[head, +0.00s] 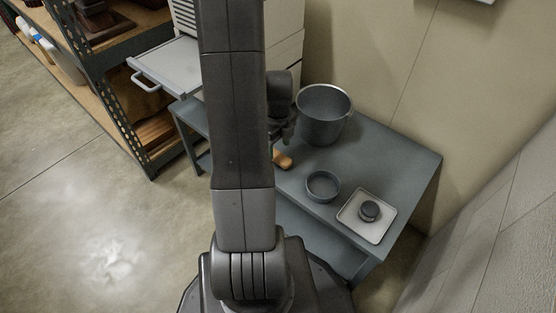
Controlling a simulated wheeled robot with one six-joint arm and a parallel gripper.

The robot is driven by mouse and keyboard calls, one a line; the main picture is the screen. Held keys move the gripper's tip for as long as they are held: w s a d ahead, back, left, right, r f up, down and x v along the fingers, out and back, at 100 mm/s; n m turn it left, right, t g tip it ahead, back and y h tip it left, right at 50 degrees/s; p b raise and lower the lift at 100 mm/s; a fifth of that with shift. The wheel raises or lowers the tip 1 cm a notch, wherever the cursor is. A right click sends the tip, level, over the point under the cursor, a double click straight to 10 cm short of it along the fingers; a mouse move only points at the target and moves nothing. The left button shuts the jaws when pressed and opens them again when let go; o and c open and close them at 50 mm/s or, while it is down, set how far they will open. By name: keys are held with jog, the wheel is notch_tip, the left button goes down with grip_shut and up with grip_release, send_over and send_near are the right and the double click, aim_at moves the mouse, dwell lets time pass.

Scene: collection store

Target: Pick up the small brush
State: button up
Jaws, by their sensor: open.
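A small tan object (284,161) lies on the grey table (395,160), just right of my arm. It may be the small brush, but my arm hides part of it and I cannot make out bristles. My gripper (285,138) is above and close to it, pointing down. The gripper is open; its fingers are dark, small and partly hidden by my arm. I cannot tell whether they touch the tan object.
A grey metal bucket (323,115) stands right of my gripper. A cabinet with an open drawer (168,66) and shelving (125,120) stand left. Walls border the right.

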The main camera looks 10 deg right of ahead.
aim_at(278, 155)
notch_tip(278, 155, down, 4)
jog(key=shift+r+b, duration=0.1)
jog(key=shift+b, duration=0.6)
jog(key=shift+r, duration=0.1)
jog(key=c, duration=1.1)
notch_tip(278, 155, up, 10)
jog(key=p, duration=0.4)
jog(key=shift+c, duration=0.2)
jog(key=shift+o, duration=0.8)
